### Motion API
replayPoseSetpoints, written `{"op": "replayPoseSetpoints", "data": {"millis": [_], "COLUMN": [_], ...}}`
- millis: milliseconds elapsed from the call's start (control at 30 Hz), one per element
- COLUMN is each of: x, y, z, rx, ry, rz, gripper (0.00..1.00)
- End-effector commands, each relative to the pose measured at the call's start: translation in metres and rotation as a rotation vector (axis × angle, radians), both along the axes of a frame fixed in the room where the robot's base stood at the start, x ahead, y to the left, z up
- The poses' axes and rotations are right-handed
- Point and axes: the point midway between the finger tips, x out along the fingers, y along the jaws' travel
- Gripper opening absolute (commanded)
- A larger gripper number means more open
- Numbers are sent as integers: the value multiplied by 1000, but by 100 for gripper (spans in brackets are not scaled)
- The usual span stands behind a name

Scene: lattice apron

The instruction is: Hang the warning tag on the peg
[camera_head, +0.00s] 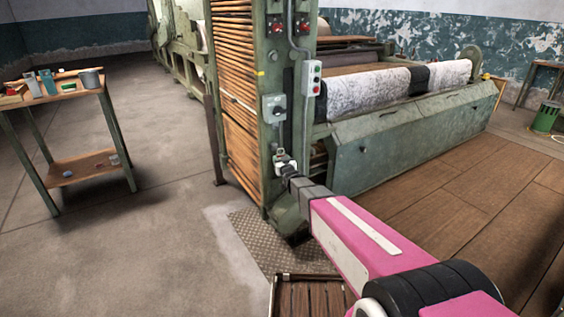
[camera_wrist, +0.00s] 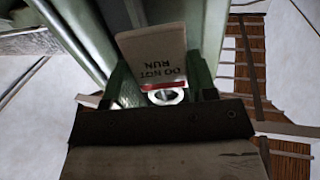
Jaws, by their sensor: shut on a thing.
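The warning tag (camera_wrist: 155,62) is a pale card in the wrist view, with "DO NOT RUN" reading upside down, a red band and a light ring at its near end. My gripper (camera_wrist: 162,92) is shut on the tag, which extends away from the fingers. In the head view my gripper (camera_head: 284,168) is at the front of the green machine post, with the pale tag (camera_head: 281,157) small at its tip. I cannot make out the peg in either view; whether the tag touches it or the post cannot be told.
The green post (camera_head: 270,75) carries a grey switch box (camera_head: 274,107) and a button box (camera_head: 314,78) above my gripper. A wooden slatted stool or crate (camera_head: 310,296) stands below my arm. A small work table (camera_head: 60,95) is at left, with open floor between.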

Motion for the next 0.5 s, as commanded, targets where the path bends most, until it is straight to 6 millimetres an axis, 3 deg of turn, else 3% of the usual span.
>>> {"op": "replayPoseSetpoints", "data": {"millis": [500], "x": [12], "y": [8], "z": [-1], "rx": [-1], "ry": [0], "rz": [0], "gripper": [31]}}
